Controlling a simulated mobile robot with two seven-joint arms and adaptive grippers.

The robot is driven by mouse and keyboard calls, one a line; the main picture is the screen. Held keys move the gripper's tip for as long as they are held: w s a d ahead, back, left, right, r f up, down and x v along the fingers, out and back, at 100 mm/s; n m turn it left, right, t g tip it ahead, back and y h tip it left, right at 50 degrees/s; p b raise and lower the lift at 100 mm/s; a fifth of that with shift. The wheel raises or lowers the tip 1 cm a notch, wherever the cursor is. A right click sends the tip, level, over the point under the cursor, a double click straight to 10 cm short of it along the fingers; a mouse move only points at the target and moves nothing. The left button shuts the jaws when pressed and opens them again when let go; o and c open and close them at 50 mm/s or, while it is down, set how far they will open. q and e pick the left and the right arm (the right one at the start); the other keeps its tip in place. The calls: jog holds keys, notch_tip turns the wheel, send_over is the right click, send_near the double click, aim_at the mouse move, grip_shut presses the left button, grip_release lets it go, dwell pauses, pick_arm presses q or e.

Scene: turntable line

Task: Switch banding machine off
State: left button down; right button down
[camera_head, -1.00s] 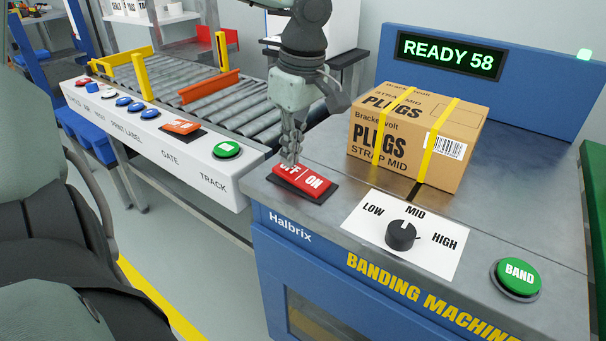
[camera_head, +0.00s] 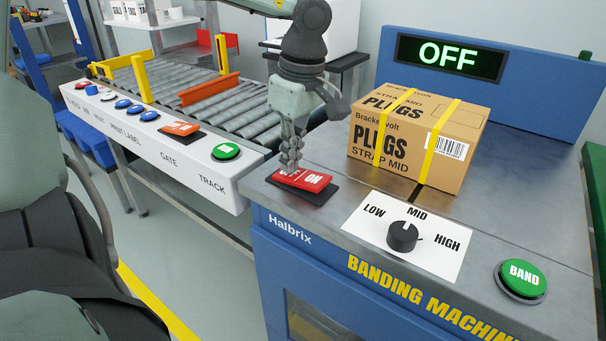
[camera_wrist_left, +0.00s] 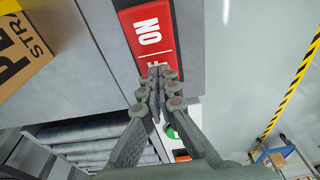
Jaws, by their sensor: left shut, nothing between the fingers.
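The banding machine (camera_head: 330,236) is a blue cabinet with a grey metal top. Its display (camera_head: 449,56) reads OFF in green letters. The red OFF/ON rocker switch (camera_head: 316,181) sits at the top's near left corner, with its ON half tilted up. My left gripper (camera_head: 289,168) is shut and empty, pointing down with its tips at the OFF half, which it mostly hides. In the left wrist view the closed fingertips (camera_wrist_left: 160,78) overlap the OFF end of the switch (camera_wrist_left: 150,38). My right gripper is not in view.
A strapped cardboard box (camera_head: 450,172) stands on the machine top. A black dial (camera_head: 402,237) points near MID, and a green BAND button (camera_head: 522,279) is at the right. A roller conveyor (camera_head: 200,92) with a button panel (camera_head: 200,172) is at the left.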

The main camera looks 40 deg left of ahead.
pick_arm(q)
notch_tip(320, 180, up, 7)
jog(key=p, duration=0.4)
dwell(0.8)
